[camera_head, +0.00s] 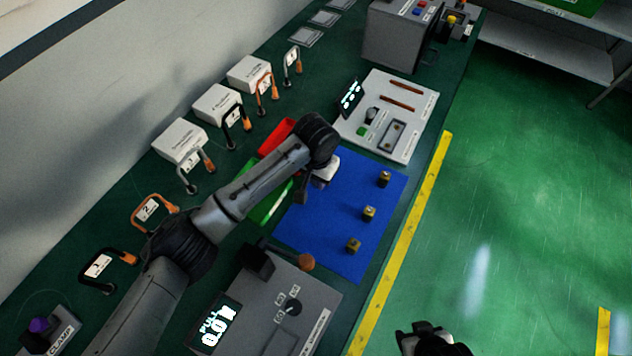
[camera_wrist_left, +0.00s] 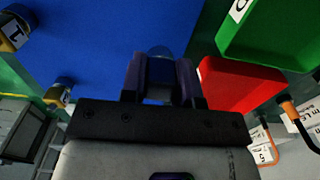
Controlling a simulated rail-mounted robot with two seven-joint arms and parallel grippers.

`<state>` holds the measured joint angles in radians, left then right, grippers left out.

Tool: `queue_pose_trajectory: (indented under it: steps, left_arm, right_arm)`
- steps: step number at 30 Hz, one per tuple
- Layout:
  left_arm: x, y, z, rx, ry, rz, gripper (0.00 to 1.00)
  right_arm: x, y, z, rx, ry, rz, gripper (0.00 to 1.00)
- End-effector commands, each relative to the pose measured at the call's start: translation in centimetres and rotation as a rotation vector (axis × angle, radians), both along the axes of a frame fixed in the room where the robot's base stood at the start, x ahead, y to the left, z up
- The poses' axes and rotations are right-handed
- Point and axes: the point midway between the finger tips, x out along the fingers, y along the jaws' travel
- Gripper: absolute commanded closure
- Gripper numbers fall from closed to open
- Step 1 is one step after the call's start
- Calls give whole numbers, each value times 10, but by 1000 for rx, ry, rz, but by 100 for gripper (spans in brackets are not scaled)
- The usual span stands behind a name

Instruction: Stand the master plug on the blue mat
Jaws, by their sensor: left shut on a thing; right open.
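The blue mat (camera_head: 325,225) lies flat on the dark green bench and fills the upper left of the left wrist view (camera_wrist_left: 90,40). My left gripper (camera_head: 303,193) is over the mat's left part, close to the green tray, pointing down. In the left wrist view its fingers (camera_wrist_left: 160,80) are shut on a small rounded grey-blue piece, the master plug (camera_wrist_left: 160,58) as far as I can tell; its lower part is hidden. I cannot tell whether it touches the mat. My right gripper (camera_head: 430,338) is open and empty over the floor at the bottom edge.
Several small plugs, such as the near one (camera_head: 353,245), stand along the mat's right side. A green tray (camera_head: 264,205) and a red tray (camera_head: 277,137) adjoin the mat's left. A grey meter box (camera_head: 270,310) stands in front, a white panel (camera_head: 390,115) behind. The mat's middle is clear.

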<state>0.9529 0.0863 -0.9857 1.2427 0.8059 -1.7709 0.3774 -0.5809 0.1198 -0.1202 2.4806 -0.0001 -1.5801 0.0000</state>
Motion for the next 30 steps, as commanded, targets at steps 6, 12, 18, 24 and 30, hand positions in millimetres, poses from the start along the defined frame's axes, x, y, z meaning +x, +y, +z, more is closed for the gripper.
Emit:
queue_pose_trajectory:
  steps: [6, 12, 18, 24, 30]
  left_arm:
    - [0, 1, -25, 1, 0, 0, 100]
    - [0, 0, -24, 1, 0, 0, 100]
    - [0, 0, -28, 0, 1, 1, 70]
    - [0, 0, -28, 1, 0, 1, 51]
    - [0, 0, -28, 1, 0, 1, 46]
  right_arm:
    - [0, 0, -8, 0, 0, 0, 46]
    - [0, 0, -7, 0, 1, 0, 46]
    - [0, 0, -5, 0, 0, 0, 46]
    - [0, 0, -6, 0, 0, 0, 46]
    - [0, 0, -6, 0, 0, 0, 46]
